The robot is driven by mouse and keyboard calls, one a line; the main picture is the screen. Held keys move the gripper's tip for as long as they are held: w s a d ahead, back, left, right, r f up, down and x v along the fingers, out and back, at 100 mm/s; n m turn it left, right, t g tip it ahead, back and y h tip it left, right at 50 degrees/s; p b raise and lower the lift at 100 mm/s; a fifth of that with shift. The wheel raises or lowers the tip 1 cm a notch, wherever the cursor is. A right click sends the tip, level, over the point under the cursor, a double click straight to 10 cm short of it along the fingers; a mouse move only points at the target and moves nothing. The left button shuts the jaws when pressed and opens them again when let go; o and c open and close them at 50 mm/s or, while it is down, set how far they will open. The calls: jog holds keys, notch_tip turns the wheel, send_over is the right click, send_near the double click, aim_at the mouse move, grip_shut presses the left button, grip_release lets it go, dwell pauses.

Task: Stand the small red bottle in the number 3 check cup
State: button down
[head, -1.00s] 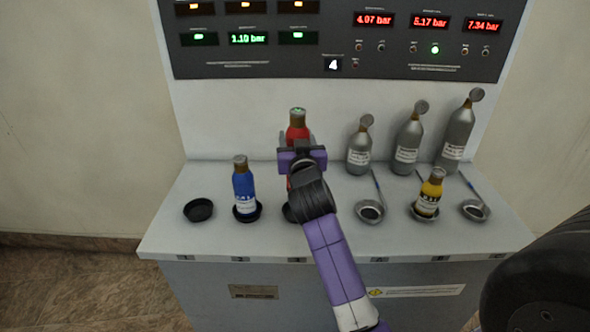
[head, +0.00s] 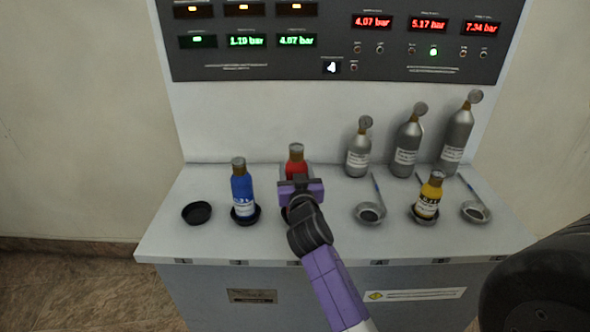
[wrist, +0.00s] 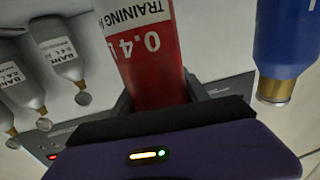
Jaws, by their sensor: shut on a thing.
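The small red bottle (head: 296,168) stands upright at the third front place, with its brown neck and grey cap showing above my gripper (head: 300,184). My gripper is shut on the bottle. In the wrist view the red bottle (wrist: 160,72), with its white label band, sits between the fingers. The number 3 check cup is hidden behind my gripper and wrist, so I cannot see the bottle's base or its contact with the cup. The third green display (head: 296,41) reads 4.07 bar.
A blue bottle (head: 243,190) stands in the cup to the left, and an empty black cup (head: 197,213) is farther left. To the right are a grey cup (head: 370,214), a yellow bottle (head: 429,196) and another cup (head: 476,212). Three grey cylinders (head: 407,150) stand behind.

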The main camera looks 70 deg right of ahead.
jog(key=shift+f, duration=0.1)
jog(key=c, duration=0.6)
grip_release()
jog(key=b+v, duration=0.3)
jog(key=v, duration=0.8)
jog(key=s+a+f+n+t+y, duration=0.25)
jog(key=a+f+n+y, duration=0.2)
jog(key=a, duration=0.75)
jog(key=s+a+f+n+t+y, duration=0.1)
jog(key=a+f+n+t+y, duration=0.3)
jog(key=a, duration=0.7)
jog(key=s+a+n+y, duration=0.1)
jog(key=s+a+y, duration=0.1)
jog(key=s+a, duration=0.2)
jog(key=s+a+n+y, duration=0.1)
jog(key=s+a+y, duration=0.1)
jog(key=s+a, duration=0.2)
jog(key=s+a+n+y, duration=0.1)
jog(key=s+a+y, duration=0.2)
jog(key=s, duration=0.3)
jog(key=shift+a+r+n+g, duration=0.1)
jog(key=shift+a+n+g, duration=0.2)
jog(key=shift+a, duration=0.25)
